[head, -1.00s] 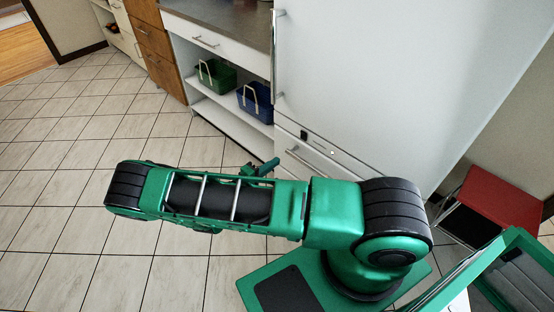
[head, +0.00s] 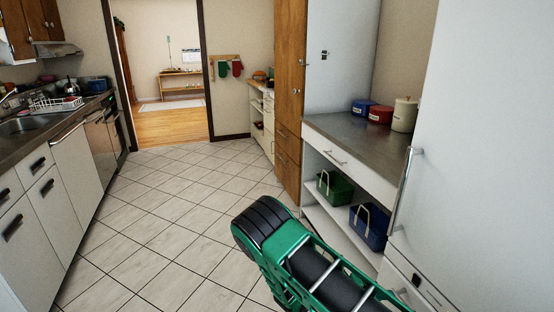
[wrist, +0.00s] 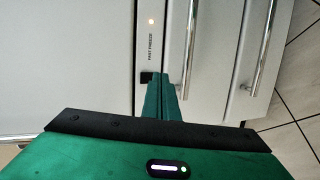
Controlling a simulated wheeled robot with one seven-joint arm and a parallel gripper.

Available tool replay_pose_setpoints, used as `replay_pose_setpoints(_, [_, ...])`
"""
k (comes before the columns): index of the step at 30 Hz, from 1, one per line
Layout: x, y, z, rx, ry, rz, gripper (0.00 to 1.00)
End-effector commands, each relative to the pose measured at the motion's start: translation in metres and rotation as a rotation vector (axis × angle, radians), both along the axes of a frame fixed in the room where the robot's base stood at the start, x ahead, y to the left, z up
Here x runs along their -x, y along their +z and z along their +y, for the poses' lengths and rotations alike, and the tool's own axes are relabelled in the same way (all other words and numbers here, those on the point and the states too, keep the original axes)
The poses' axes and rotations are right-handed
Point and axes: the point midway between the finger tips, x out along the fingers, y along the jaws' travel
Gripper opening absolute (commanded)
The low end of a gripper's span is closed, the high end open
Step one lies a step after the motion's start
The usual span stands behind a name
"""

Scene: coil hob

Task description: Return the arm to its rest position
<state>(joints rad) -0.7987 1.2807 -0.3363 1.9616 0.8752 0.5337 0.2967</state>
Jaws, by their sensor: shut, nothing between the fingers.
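My green and black arm (head: 305,262) reaches into the bottom right of the head view, over the tiled floor. The gripper end is outside the head view. In the wrist view my gripper (wrist: 162,88) has its green fingers together, with nothing between them. Behind the fingertips is a white appliance front (wrist: 85,50) with a small lit lamp and the words "FAST FREEZE". I cannot tell how far the fingertips are from it.
Long metal handles (wrist: 262,45) stand out from the white fronts beside my gripper. A tall white door (head: 475,150) is at the right. An open shelf holds a green basket (head: 335,187) and a blue basket (head: 369,226). The tiled floor (head: 165,220) is clear toward the doorway.

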Motion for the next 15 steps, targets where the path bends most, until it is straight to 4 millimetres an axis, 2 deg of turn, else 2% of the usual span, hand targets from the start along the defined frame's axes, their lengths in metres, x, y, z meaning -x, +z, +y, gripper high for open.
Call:
replay_pose_setpoints(1, [0.003,0.012,-0.006,-0.037,-0.045,-0.003,0.0])
replay_pose_setpoints(15, [0.046,0.101,-0.044,-0.366,-0.354,0.001,0.0])
